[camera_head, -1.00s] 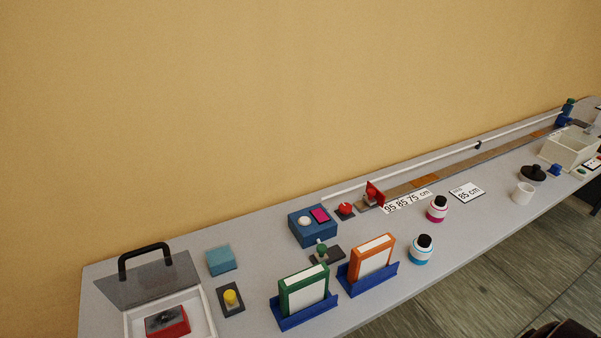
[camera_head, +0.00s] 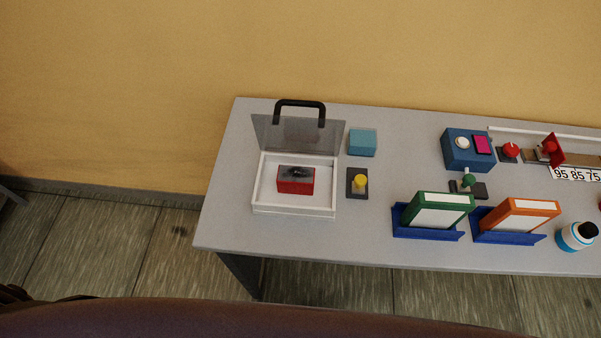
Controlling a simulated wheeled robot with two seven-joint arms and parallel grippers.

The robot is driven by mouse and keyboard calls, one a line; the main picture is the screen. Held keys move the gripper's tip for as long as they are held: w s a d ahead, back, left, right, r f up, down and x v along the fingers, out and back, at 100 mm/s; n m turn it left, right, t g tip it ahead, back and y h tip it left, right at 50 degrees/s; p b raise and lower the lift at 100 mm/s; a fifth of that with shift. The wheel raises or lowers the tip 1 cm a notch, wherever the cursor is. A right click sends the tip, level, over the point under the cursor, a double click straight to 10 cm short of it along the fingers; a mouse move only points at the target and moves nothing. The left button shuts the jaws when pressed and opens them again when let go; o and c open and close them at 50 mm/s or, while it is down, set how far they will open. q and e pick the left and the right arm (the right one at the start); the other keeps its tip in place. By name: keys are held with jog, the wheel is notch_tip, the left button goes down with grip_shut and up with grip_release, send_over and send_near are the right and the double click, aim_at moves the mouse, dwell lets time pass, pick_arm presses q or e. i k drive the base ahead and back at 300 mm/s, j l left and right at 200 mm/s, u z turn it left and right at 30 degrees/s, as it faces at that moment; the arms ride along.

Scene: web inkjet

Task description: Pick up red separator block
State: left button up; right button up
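The red separator block (camera_head: 295,187) lies inside a white open-topped box (camera_head: 262,206) on the left part of the grey table. Its top is dark and its front is red. A grey translucent lid (camera_head: 290,133) with a black handle (camera_head: 300,104) stands raised at the back of the box. Neither of my grippers shows in the head view.
A teal block (camera_head: 362,143) and a yellow knob (camera_head: 360,182) stand right of the box. Farther right are a blue box (camera_head: 466,150), a green frame (camera_head: 441,200) and an orange frame (camera_head: 520,211) in blue holders. The table's (camera_head: 216,226) left end is bare.

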aim_at(290, 178)
jog(key=k+j, duration=0.1)
jog(key=j, duration=0.3)
jog(key=k+j+z, duration=0.15)
jog(key=j, duration=0.7)
jog(key=k+j+z, duration=0.1)
jog(key=j, duration=0.3)
jog(key=k, duration=0.05)
